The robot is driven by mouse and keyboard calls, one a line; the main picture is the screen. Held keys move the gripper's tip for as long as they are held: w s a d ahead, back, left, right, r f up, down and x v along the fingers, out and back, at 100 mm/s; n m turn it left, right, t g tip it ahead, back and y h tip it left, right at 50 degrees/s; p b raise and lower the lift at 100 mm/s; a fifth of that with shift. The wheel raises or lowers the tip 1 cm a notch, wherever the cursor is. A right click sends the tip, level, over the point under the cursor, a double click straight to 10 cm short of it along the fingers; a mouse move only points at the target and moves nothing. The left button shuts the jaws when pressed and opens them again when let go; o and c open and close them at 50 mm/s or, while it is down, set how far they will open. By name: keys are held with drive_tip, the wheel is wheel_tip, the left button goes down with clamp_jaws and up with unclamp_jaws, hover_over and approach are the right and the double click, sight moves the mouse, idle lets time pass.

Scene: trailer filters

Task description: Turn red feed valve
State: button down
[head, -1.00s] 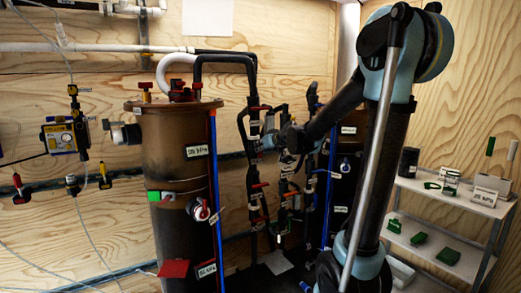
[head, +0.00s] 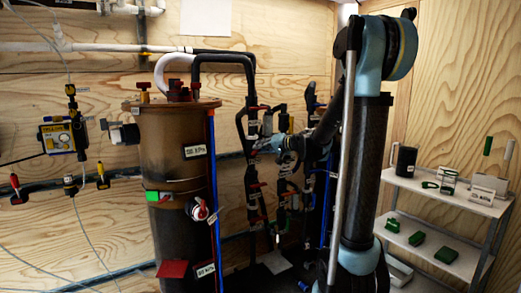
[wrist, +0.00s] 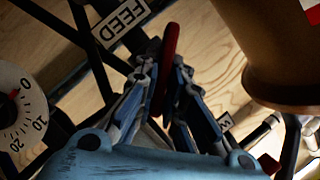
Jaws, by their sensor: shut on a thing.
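The red feed valve handle (wrist: 170,58) stands between my gripper's fingers in the wrist view, seen nearly edge-on. My gripper (wrist: 163,88) is shut on it, with a finger against each side. A white FEED label (wrist: 121,22) is just left of the handle. In the head view my gripper (head: 263,146) is at the black pipework, right of the brown tank. There the feed handle cannot be told apart from the gripper and pipes.
The brown tank (head: 176,125) stands left of my gripper, with a blue tube down its side. Black pipes (head: 252,185) with other red handles are close around the gripper. A gauge (wrist: 12,108) is at left in the wrist view. White shelves (head: 440,200) stand at right.

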drive_tip(key=m, duration=0.1)
drive_tip(key=m+y, duration=0.1)
drive_tip(key=m, duration=0.1)
drive_tip(key=m+y, duration=0.1)
drive_tip(key=shift+w+d+f, duration=0.2)
drive_tip(key=shift+d+f, duration=0.1)
drive_tip(key=shift+f, duration=0.05)
drive_tip(key=shift+f+m+t+y, duration=0.15)
drive_tip(key=shift+m+t+y, duration=0.2)
drive_tip(key=shift+m, duration=0.85)
drive_tip(key=shift+s, duration=0.1)
drive_tip(key=c, duration=1.7)
unclamp_jaws()
drive_tip(key=shift+a, duration=0.1)
drive_tip(key=v, duration=1.2)
drive_tip(key=shift+f, duration=0.2)
